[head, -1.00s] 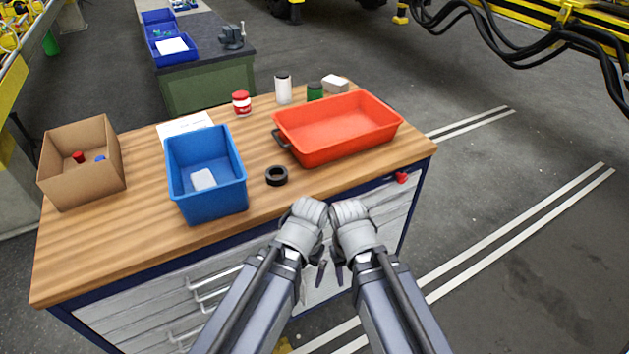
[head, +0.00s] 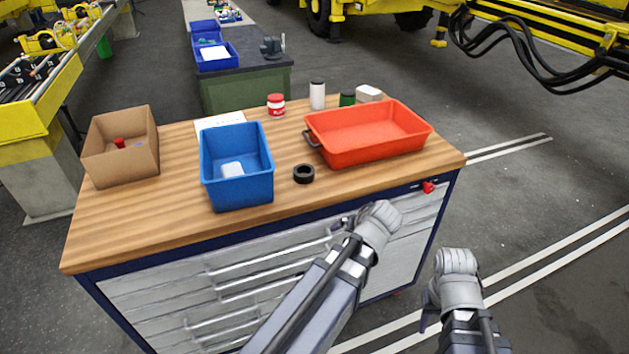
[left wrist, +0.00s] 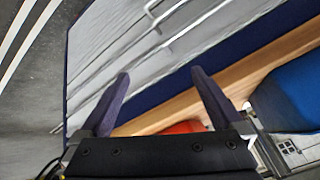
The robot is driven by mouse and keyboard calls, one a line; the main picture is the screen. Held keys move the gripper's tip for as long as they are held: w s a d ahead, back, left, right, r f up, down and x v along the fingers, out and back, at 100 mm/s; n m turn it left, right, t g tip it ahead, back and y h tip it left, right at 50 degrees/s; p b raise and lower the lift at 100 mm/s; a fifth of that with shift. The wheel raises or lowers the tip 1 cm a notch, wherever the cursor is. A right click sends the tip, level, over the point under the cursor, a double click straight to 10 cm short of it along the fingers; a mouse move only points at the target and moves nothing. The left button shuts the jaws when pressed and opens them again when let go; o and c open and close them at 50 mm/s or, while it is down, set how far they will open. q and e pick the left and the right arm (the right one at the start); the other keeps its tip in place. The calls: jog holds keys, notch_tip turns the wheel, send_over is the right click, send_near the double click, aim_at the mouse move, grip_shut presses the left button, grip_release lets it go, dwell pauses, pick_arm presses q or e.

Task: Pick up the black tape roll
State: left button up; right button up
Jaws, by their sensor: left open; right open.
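The black tape roll (head: 304,179) lies flat on the wooden bench top, near its front edge, between the blue bin and the red tray. My left gripper (head: 345,224) is in front of the bench drawers, below and to the right of the roll, apart from it. In the left wrist view its two fingers (left wrist: 164,90) are spread with nothing between them, and the roll does not show there. My right gripper (head: 430,312) is lower right, off the bench over the floor; its fingers are small and partly hidden. It holds nothing that I can see.
A blue bin (head: 264,166) with a white item and a red tray (head: 370,153) flank the roll. A cardboard box (head: 120,170) stands at the left. A red-labelled jar (head: 276,105) and a white canister (head: 317,95) stand behind. Bare wood lies in front of the roll.

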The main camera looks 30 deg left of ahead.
aim_at(302, 169)
pick_arm(q)
jog(key=w+a+r+n+t+y+b, duration=0.1)
jog(key=w+a+n, duration=0.1)
jog(key=a, duration=0.3)
jog(key=w+a+r+n+t+y+b, duration=0.1)
jog(key=w+a+r+t+y, duration=0.1)
jog(key=w+a, duration=0.2)
jog(key=w+a+r+n+t+y+b, duration=0.1)
jog(key=w+a+n+b, duration=0.1)
jog(key=a, duration=0.5)
jog(key=shift+w+a+r+n+t+y, duration=0.25)
jog(key=shift+w+r+n+t+y, duration=0.05)
jog(key=shift+w+r, duration=0.15)
jog(key=shift+w+a+r, duration=0.1)
jog(key=shift+a+r, duration=0.05)
jog(key=shift+a, duration=0.05)
jog(key=shift+b+x, duration=0.45)
jog(key=shift+x, duration=0.7)
jog(key=shift+b+x, duration=0.85)
jog(key=shift+x, duration=1.9)
jog(key=shift+a+r, duration=0.1)
jog(key=shift+r, duration=0.15)
jog(key=shift+c, duration=0.6)
jog(key=c, duration=1.1)
